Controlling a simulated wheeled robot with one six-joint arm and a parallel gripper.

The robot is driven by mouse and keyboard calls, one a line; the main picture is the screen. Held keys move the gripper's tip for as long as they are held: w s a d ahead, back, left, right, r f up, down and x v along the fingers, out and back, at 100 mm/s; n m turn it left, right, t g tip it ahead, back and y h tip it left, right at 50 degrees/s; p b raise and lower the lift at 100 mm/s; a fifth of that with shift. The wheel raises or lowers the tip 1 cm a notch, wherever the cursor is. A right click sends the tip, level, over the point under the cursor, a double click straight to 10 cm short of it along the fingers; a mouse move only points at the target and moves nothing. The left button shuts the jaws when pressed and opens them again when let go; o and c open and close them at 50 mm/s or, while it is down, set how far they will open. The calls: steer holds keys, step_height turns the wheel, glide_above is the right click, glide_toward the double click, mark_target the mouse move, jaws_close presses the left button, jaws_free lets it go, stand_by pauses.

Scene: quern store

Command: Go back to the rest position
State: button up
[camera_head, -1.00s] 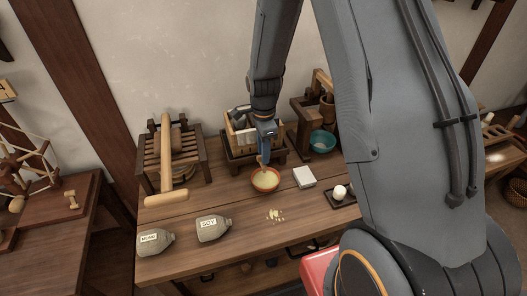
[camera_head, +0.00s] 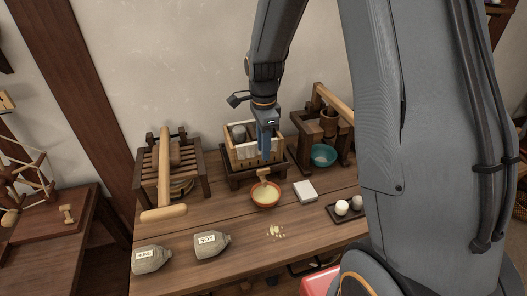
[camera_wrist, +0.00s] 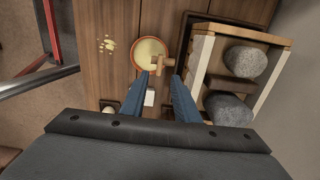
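My gripper (camera_head: 265,158) hangs fingers-down above the back edge of an orange-rimmed bowl (camera_head: 266,204) of pale yellow contents. In the wrist view its two blue fingers (camera_wrist: 166,73) stand apart with nothing gripped between them. A small wooden tool (camera_head: 263,177) stands at the bowl's back rim, just below the fingertips; it also shows past the fingertips in the wrist view (camera_wrist: 164,61). The tool's lower end in the bowl is hard to make out.
A wooden box press with stones (camera_wrist: 245,62) stands close behind my gripper. A white block (camera_head: 305,191), a dark tray (camera_head: 333,214) with white pieces, a teal bowl (camera_head: 323,155) and two grey bottles (camera_head: 212,245) share the table. Yellow crumbs (camera_head: 275,232) lie in front.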

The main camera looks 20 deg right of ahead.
stand_by(0.3)
steer(key=s+r+n, duration=0.2)
steer(key=s+n, duration=0.7)
steer(key=s+r+n+t, duration=0.1)
steer(key=s+r+n, duration=0.2)
steer(key=s+n, duration=0.5)
steer(key=shift+s+a+n, duration=0.15)
steer(key=shift+s+n, duration=0.25)
steer(key=shift+n, duration=0.2)
